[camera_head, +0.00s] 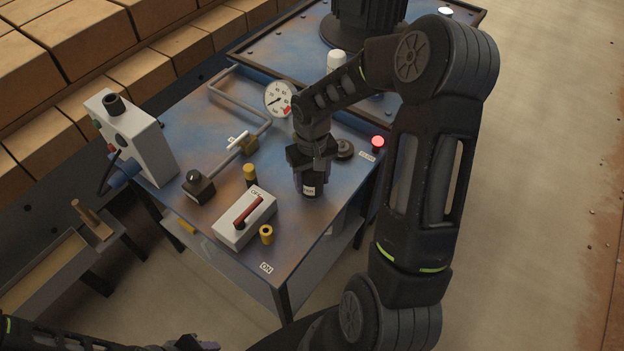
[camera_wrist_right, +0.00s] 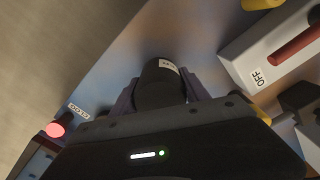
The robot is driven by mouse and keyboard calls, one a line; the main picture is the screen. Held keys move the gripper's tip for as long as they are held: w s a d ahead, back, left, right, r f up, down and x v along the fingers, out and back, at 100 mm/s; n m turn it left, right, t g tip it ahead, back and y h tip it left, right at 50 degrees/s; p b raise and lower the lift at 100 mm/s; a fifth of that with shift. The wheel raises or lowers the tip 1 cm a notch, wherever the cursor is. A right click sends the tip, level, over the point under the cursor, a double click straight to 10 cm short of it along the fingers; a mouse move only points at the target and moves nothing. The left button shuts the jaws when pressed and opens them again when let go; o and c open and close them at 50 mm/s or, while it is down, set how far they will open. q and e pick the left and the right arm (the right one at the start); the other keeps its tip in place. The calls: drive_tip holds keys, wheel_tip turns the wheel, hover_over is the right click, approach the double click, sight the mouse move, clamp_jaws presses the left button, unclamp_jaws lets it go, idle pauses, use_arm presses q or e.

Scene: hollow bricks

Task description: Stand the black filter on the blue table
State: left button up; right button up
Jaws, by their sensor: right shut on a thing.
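The black filter (camera_head: 310,186) is a short dark cylinder with a small white label. My right gripper (camera_head: 311,165) is shut on it from above and holds it upright over the blue table (camera_head: 285,238), near its right part. Whether the filter's base touches the table I cannot tell. In the right wrist view, the filter (camera_wrist_right: 160,85) sits between the two fingers of the gripper (camera_wrist_right: 160,98), its label facing the camera.
A white switch box (camera_head: 245,218) with a red handle stands left of the filter, beside yellow cylinders (camera_head: 266,234). A round dark fitting (camera_head: 344,149), a red button (camera_head: 377,142), a gauge (camera_head: 280,99) and pipework are behind. A grey control box (camera_head: 133,135) stands at left.

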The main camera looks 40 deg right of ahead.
drive_tip(key=shift+f, duration=0.2)
drive_tip(key=shift+f, duration=0.2)
drive_tip(key=o, duration=1.4)
drive_tip(key=shift+o, duration=0.2)
drive_tip(key=shift+r, duration=0.1)
wheel_tip(320, 180, up, 12)
drive_tip(key=shift+r, duration=0.1)
